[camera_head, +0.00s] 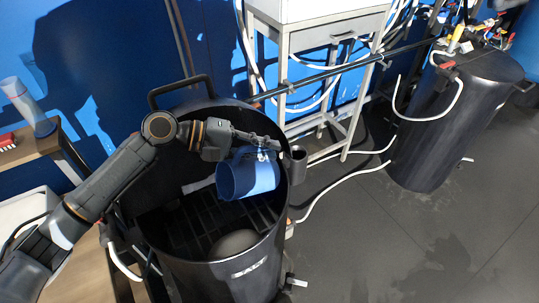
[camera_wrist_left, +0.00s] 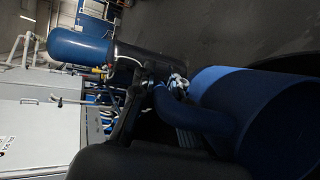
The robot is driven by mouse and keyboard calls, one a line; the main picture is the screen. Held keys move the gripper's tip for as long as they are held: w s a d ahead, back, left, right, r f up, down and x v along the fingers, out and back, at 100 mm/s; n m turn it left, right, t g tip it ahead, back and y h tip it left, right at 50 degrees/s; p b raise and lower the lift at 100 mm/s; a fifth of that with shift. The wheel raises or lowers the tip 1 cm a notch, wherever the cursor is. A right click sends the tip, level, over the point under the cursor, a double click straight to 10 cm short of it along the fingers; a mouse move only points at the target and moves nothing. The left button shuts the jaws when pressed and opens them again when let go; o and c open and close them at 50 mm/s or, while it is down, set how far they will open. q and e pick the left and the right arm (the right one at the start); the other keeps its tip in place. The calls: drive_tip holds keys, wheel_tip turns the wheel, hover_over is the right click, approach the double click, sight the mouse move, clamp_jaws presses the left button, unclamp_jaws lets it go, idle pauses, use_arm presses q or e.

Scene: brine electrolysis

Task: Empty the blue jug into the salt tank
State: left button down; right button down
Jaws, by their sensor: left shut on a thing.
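The blue jug (camera_head: 249,175) is tilted onto its side over the mouth of the black salt tank (camera_head: 225,272), its open end towards the left. My left gripper (camera_head: 268,150) is shut on the jug, above the tank's right part. In the left wrist view the jug (camera_wrist_left: 245,115) fills the right side, with the gripper (camera_wrist_left: 172,88) at its handle. The tank is open, and a dark grid and a rounded dark shape show inside. Whether anything is still in the jug is hidden. My right gripper is not in view.
A second black tank (camera_head: 445,125) with hoses and fittings on top stands at the right. A metal-framed stand (camera_head: 330,35) is behind. A wooden shelf (camera_head: 30,148) holds a clear cylinder (camera_head: 22,100) at the left. The floor at the lower right is clear.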

sight(253, 147)
use_arm(q)
drive_tip(key=shift+s+a+r+m+t+h+b, duration=0.3)
drive_tip(key=shift+a+r+h+b, duration=0.4)
drive_tip(key=shift+b, duration=0.85)
drive_tip(key=shift+s+a+r+m+t+h+b, duration=0.1)
drive_tip(key=shift+s+a+r+m+h+b, duration=0.4)
drive_tip(key=shift+b, duration=1.05)
drive_tip(key=s+a+r+h+b, duration=0.1)
drive_tip(key=b, duration=0.2)
drive_tip(key=a+r+h+b, duration=0.1)
drive_tip(key=h+b, duration=0.1)
drive_tip(key=b, duration=0.2)
drive_tip(key=shift+s+a+r+m+t, duration=0.1)
drive_tip(key=shift+s+a+m+t, duration=0.2)
drive_tip(key=shift+s, duration=0.1)
drive_tip(key=shift+s+a+r+h+b, duration=0.25)
drive_tip(key=shift+a+r+h+b, duration=0.3)
drive_tip(key=shift+b, duration=0.35)
drive_tip(key=shift+d+f+m, duration=0.1)
drive_tip(key=shift+m, duration=0.2)
idle(0.7)
